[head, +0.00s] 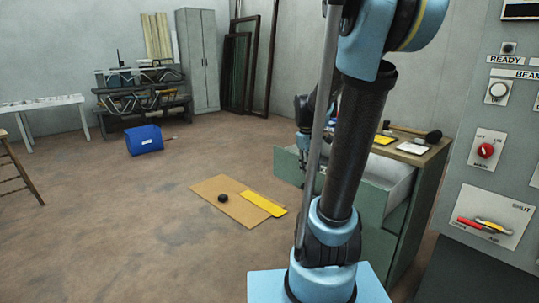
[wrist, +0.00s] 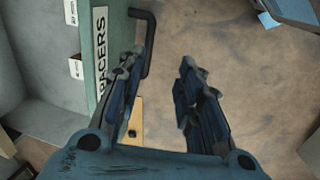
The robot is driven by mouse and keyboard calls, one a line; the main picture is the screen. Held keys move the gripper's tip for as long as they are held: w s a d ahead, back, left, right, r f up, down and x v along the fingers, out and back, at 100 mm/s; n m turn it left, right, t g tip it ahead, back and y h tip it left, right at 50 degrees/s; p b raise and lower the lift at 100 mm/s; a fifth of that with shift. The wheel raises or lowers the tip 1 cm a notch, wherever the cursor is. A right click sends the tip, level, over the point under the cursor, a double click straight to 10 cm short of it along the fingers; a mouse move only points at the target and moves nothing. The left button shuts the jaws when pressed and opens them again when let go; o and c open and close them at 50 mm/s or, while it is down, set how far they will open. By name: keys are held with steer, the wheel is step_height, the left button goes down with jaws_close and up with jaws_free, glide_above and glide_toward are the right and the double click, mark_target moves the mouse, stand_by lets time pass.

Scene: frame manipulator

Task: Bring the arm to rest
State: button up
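My arm (head: 357,140) rises from its light blue base in the head view and bends over at the top. My gripper (wrist: 160,68) is open and empty in the wrist view, its two dark fingers well apart. In the head view it is largely hidden behind my arm, near the pulled-out drawer. The drawer's green front (wrist: 108,50) lies beside the left finger, with a label ending in "ACERS". Its black handle (wrist: 149,42) shows just beyond that finger. I cannot tell whether the finger touches the drawer. The drawer (head: 291,166) also shows in the head view, standing open.
A green cabinet (head: 408,225) with a wooden top stands right of my arm. A control panel (head: 490,140) fills the right edge. A brown board (head: 222,197) with a black round piece and a yellow piece lies on the floor. The middle floor is mostly clear.

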steer(key=s+a+f+m, duration=0.2)
steer(key=s+f+m, duration=0.1)
steer(key=s, duration=0.7)
steer(key=s+a+f+m+y, duration=0.1)
steer(key=s+a+f+m, duration=0.2)
steer(key=s, duration=0.6)
steer(key=shift+s+f+t+y, duration=0.3)
steer(key=shift+s+f+t, duration=0.1)
steer(key=shift+f, duration=0.05)
steer(key=shift+a, duration=0.1)
steer(key=shift+w+f, duration=0.2)
steer(key=shift+w, duration=0.25)
